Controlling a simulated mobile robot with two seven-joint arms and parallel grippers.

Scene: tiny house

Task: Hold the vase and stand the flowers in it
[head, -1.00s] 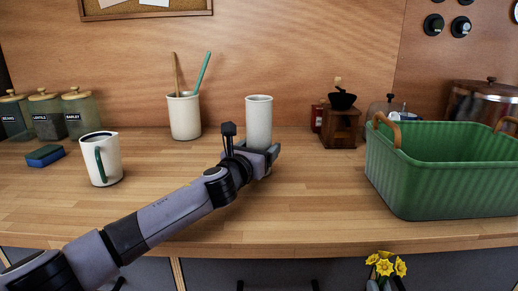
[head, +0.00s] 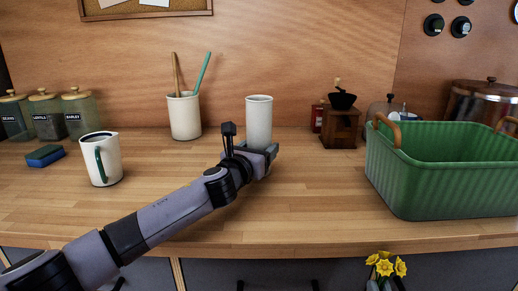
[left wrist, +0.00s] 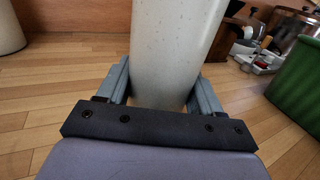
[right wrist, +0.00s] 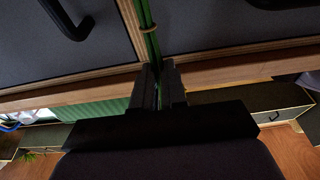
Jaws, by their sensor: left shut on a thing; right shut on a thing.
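The vase (head: 259,118) is a plain white cylinder standing upright on the wooden counter. My left gripper (head: 262,158) is shut around its lower part. In the left wrist view the vase (left wrist: 172,50) stands between the two fingers (left wrist: 163,92). The flowers (head: 385,265) are yellow blooms at the bottom edge of the head view, in front of the counter and below its top. In the right wrist view their green stems (right wrist: 148,28), with a tan tie, run into my right gripper (right wrist: 158,85), which is shut on them. The blooms are out of that view.
A green basket (head: 440,185) with wooden handles stands on the counter's right. A white mug (head: 108,160), a utensil pot (head: 184,118), jars (head: 80,115) and a sponge (head: 45,156) are on the left. A coffee grinder (head: 340,125) stands behind, right of the vase. The counter in front is clear.

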